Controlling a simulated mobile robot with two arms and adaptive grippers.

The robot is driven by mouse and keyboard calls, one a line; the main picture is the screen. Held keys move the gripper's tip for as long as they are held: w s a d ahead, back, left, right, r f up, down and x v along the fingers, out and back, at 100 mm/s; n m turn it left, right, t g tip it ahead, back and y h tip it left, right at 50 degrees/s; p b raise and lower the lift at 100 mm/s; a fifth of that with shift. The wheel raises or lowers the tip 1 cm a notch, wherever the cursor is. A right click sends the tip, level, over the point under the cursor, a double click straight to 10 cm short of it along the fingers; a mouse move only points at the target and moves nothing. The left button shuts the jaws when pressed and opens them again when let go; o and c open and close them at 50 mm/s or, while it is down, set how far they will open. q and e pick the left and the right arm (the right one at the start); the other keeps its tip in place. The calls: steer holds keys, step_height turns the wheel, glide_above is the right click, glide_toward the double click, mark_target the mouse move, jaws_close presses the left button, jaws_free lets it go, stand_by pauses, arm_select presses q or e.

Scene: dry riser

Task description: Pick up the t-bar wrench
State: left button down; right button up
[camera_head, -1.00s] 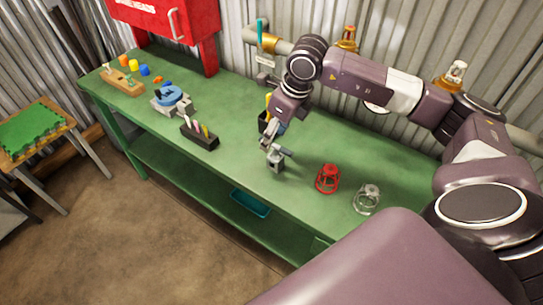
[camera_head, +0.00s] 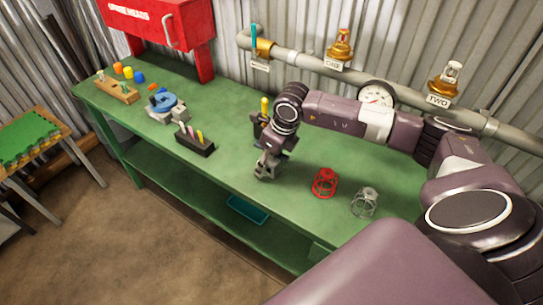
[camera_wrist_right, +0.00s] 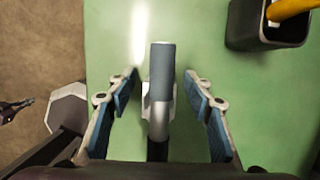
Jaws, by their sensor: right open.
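The t-bar wrench (camera_wrist_right: 162,70) shows in the right wrist view as a blue-grey bar with a paler metal part and a dark lower end. It lies between the two blue-padded fingers of my right gripper (camera_wrist_right: 161,95). The gripper is open, with a gap on both sides of the bar. In the head view my right gripper (camera_head: 266,170) is low over the front part of the green bench (camera_head: 235,185) and mostly hides the wrench. A pale block shows behind the bar; how it supports the wrench is unclear. My left gripper is not in view.
A dark holder with a yellow handle (camera_wrist_right: 290,10) stands close to the right gripper. A red cage (camera_head: 325,182) and a clear-grey cage (camera_head: 364,202) stand to the right. A black pen block (camera_head: 195,145) and blue vise (camera_head: 165,103) stand left. Pipes run along the back wall.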

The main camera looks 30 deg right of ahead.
jaws_close()
stand_by(0.3)
steer(key=shift+r, duration=0.1)
